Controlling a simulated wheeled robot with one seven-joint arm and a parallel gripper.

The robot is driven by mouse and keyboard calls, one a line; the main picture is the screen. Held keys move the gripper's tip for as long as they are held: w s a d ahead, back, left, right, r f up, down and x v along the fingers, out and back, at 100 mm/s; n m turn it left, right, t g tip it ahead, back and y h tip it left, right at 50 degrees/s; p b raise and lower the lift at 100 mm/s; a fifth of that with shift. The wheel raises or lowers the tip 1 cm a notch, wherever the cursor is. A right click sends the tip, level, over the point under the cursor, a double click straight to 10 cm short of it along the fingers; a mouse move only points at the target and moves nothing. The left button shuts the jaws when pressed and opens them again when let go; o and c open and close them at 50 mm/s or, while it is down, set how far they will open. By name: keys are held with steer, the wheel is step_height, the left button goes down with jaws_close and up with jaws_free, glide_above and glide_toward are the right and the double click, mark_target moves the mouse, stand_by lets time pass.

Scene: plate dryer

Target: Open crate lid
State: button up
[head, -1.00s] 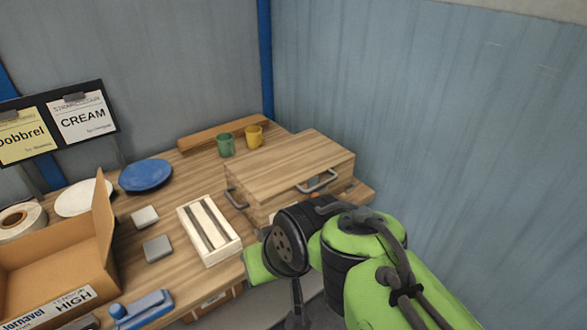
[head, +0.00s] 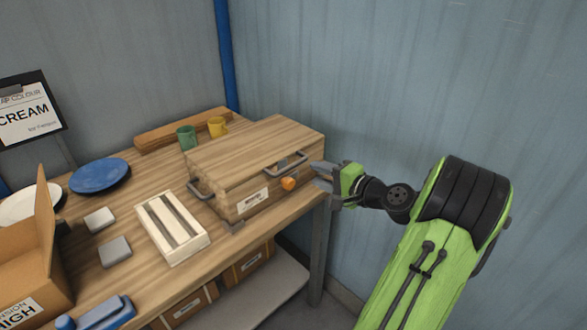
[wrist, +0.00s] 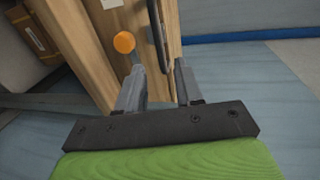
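The wooden crate (head: 245,209) stands on the table with its lid (head: 255,143) down. A grey bar handle (head: 287,166) is on the lid's front edge, and an orange knob (head: 288,184) is below it on the crate's front. My gripper (head: 316,178) is just right of the handle and knob, fingers pointing at the crate's front. In the wrist view, my gripper's two fingers (wrist: 160,88) are apart with nothing between them. The dark handle (wrist: 157,36) lies just beyond the fingertips, and the orange knob (wrist: 124,42) is to its left. I see no contact.
A slatted wooden tray (head: 172,228), two grey blocks, plates and a cardboard box (head: 30,265) are left of the crate. Green (head: 186,137) and yellow mugs (head: 217,127) stand behind it. Labelled boxes sit under the table. Space right of the table is free up to the wall.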

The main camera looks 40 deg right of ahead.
mark_target(295, 166)
steer(key=b+x, duration=0.1)
steer(key=x, duration=0.9)
steer(key=shift+s, duration=0.1)
steer(key=shift+c, duration=0.2)
jaws_close()
